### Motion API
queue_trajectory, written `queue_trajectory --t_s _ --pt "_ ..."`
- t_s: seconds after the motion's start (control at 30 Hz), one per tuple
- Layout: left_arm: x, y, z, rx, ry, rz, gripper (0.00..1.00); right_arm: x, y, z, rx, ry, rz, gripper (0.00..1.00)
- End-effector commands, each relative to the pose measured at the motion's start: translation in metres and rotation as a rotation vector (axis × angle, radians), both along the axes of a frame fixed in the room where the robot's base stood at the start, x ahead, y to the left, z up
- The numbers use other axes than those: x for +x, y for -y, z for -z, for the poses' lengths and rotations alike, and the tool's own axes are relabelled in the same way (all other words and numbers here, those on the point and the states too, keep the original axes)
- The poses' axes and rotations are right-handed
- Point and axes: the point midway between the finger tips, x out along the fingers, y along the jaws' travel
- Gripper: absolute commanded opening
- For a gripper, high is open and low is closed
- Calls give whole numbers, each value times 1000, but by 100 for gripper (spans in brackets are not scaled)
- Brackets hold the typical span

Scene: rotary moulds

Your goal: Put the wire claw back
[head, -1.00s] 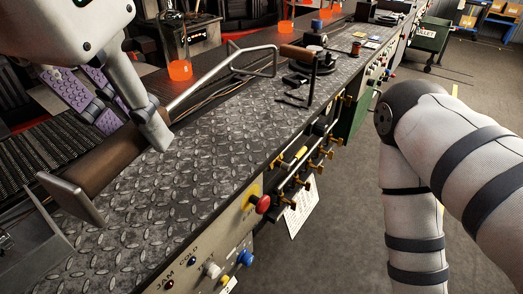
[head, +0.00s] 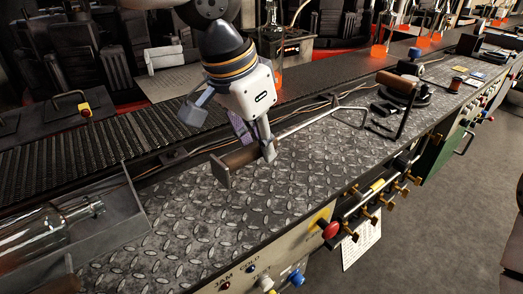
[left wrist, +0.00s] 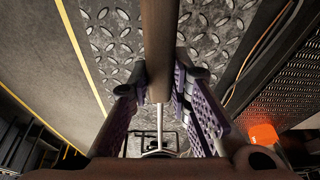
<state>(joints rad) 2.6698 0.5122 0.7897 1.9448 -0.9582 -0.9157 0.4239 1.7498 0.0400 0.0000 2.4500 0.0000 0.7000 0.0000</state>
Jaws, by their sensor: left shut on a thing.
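The wire claw is a long tool with a brown wooden handle (head: 238,160), a thin metal rod and a bent wire end (head: 350,113). It is over the diamond-plate bench top (head: 200,217), its wire end pointing right and away. I cannot tell whether it touches the plate. My left gripper (head: 257,140) is shut on the handle from above. In the left wrist view the purple finger pads of my left gripper (left wrist: 162,92) flank the handle (left wrist: 160,40), and the wire end (left wrist: 153,142) shows beyond. My right gripper is out of view.
A dark tool with a brown handle (head: 396,83) stands farther right on the bench. A metal trough (head: 128,222) with a clear glass bottle (head: 60,225) is at left. A conveyor (head: 110,142) runs behind. A red button (head: 330,229) and brass valves line the front edge.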

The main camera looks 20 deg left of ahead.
Motion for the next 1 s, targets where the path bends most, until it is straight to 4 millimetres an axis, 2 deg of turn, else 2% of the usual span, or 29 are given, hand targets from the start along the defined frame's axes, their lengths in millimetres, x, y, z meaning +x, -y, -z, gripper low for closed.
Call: queue_trajectory --t_s 0.03,0.13,0.47,0.5,0.57,0.87,1.0 --pt "-1 0 10 1 -4 3 0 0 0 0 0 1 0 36" --pt "-2 1 20 0 -2 3 0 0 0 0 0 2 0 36" --pt "-1 1 23 0 -1 1 0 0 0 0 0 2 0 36" --pt "-2 0 24 1 -2 1 22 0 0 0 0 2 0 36" --pt "-2 1 23 0 -1 1 36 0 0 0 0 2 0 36" --pt "-1 1 22 -1 -2 2 38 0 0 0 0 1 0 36" --pt "-4 -2 3 -1 4 -1 38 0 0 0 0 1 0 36"
